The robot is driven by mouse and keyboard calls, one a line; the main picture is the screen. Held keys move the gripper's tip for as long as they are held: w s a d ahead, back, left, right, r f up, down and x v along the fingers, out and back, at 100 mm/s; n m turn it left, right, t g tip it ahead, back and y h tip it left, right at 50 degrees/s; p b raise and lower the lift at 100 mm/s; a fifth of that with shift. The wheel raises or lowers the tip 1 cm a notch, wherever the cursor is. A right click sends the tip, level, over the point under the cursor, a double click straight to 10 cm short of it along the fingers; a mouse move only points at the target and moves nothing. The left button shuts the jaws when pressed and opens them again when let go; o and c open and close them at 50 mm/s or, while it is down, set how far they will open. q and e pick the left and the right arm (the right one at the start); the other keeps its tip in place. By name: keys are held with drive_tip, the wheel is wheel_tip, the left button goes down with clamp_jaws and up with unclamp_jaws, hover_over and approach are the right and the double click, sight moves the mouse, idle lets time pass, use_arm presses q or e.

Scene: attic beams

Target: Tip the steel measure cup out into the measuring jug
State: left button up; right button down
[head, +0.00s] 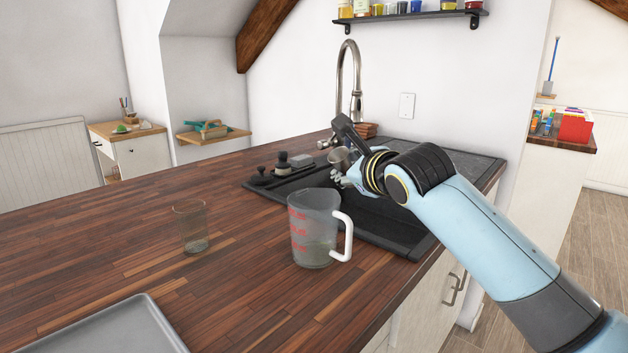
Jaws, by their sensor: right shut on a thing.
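The measuring jug (312,225), clear with red markings and a white handle, stands upright on the wooden counter at the sink's edge. A little liquid seems to be in its bottom. My right gripper (352,152) is shut on the steel measure cup (339,159). It holds the cup above the sink, above and behind the jug's rim in the view. The cup looks tilted, and small pale bits show just below it; I cannot tell what they are. The gripper partly hides the cup. My left gripper is not in view.
A clear glass (190,228) stands left of the jug. A grey tray (110,328) lies at the front left. The black sink (400,222) and tall faucet (350,75) are behind the jug. Dark stoppers (283,163) sit at the sink's left.

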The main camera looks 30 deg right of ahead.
drive_tip(key=shift+d+f+m+y+p, duration=0.5)
drive_tip(key=shift+d+f+m+p, duration=0.15)
drive_tip(key=shift+d+f+m, duration=0.2)
drive_tip(key=f+p, duration=0.1)
drive_tip(key=d+f+m+y+p, duration=0.1)
drive_tip(key=f+p, duration=0.1)
drive_tip(key=d+f+m+g+p, duration=0.1)
drive_tip(key=p, duration=0.1)
drive_tip(key=shift+w+f, duration=0.15)
drive_tip(key=shift+w, duration=0.15)
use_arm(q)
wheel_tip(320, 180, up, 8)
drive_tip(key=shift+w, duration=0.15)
use_arm(e)
drive_tip(key=shift+d+f+m+y, duration=0.25)
drive_tip(key=shift+m+y, duration=0.15)
drive_tip(key=shift+m, duration=0.15)
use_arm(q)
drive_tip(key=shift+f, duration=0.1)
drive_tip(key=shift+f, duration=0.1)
